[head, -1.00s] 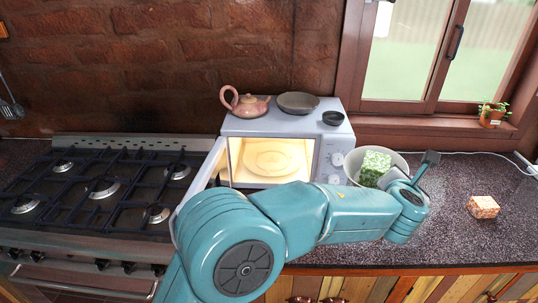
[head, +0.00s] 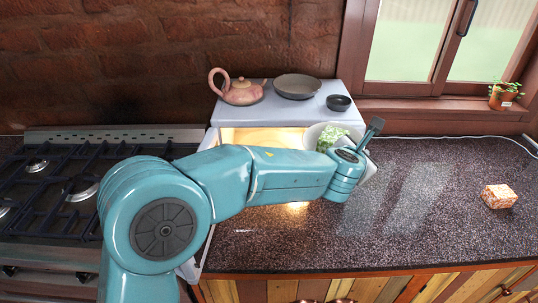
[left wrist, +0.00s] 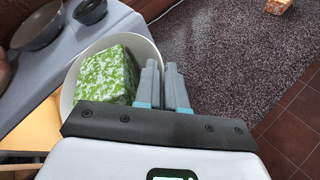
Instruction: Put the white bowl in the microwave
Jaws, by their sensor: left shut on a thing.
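The white bowl (head: 312,136) is in front of the right part of the microwave's opening, with a green and white block (head: 331,138) inside it. My left gripper (left wrist: 165,78) is shut on the bowl's rim, shown in the left wrist view with the bowl (left wrist: 146,45) and block (left wrist: 108,76). The grey-white microwave (head: 262,115) is open and its inside (head: 255,137) is lit. My left arm crosses in front and hides much of the opening and part of the bowl. My right gripper is not in view.
A pink teapot (head: 240,91), a grey dish (head: 298,86) and a small dark bowl (head: 339,103) stand on the microwave. A stove (head: 60,185) is at left. A patterned block (head: 499,196) lies at right on otherwise clear counter (head: 430,205).

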